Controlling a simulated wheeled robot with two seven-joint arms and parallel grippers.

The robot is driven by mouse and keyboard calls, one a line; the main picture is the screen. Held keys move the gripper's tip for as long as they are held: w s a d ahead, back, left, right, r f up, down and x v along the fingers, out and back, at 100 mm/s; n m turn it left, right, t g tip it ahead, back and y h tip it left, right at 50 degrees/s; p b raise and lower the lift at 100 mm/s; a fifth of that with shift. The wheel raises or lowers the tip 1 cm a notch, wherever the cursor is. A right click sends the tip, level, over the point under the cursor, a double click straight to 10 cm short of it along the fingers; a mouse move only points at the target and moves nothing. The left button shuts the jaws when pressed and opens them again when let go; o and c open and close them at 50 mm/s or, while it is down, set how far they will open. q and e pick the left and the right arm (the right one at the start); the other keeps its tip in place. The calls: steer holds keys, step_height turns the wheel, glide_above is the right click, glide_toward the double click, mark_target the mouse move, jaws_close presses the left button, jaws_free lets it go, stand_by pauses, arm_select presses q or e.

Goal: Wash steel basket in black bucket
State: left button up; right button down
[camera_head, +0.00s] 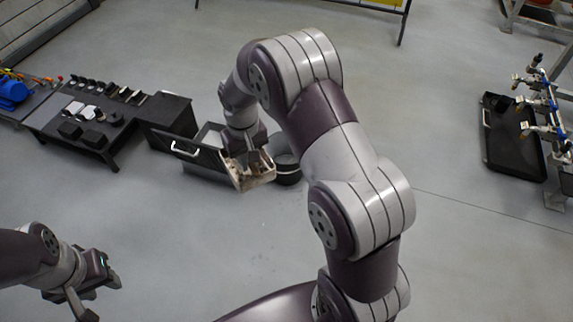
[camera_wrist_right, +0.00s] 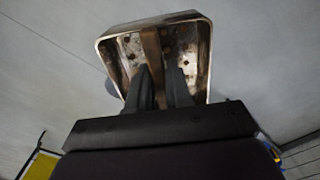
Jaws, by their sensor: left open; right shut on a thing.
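The steel basket (camera_head: 262,180) is a rectangular metal tray with brown stains, held tilted under my right gripper (camera_head: 248,160). In the right wrist view the basket (camera_wrist_right: 121,55) shows its rim and stained inside, and the fingers of my right gripper (camera_wrist_right: 160,88) are shut on a brownish bar across its middle. The black bucket (camera_head: 289,176) stands on the floor just right of and behind the basket, partly hidden by my right arm and gripper. I cannot tell whether they touch. My left gripper (camera_head: 100,292) is open and empty at the lower left, far from both.
An open black drawer with a white handle (camera_head: 185,148) juts out left of the basket. A dark workbench (camera_head: 60,128) with small parts stands at the left. A black tray (camera_head: 500,150) lies at the right by a pipe rack (camera_head: 541,105). The middle floor is clear.

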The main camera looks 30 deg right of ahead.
step_height(320, 180, down, 45)
steer(key=b, duration=2.4)
steer(key=shift+b, duration=0.35)
stand_by(1.7)
step_height(320, 180, up, 4)
steer(key=p, duration=0.3)
steer(key=shift+p, duration=0.4)
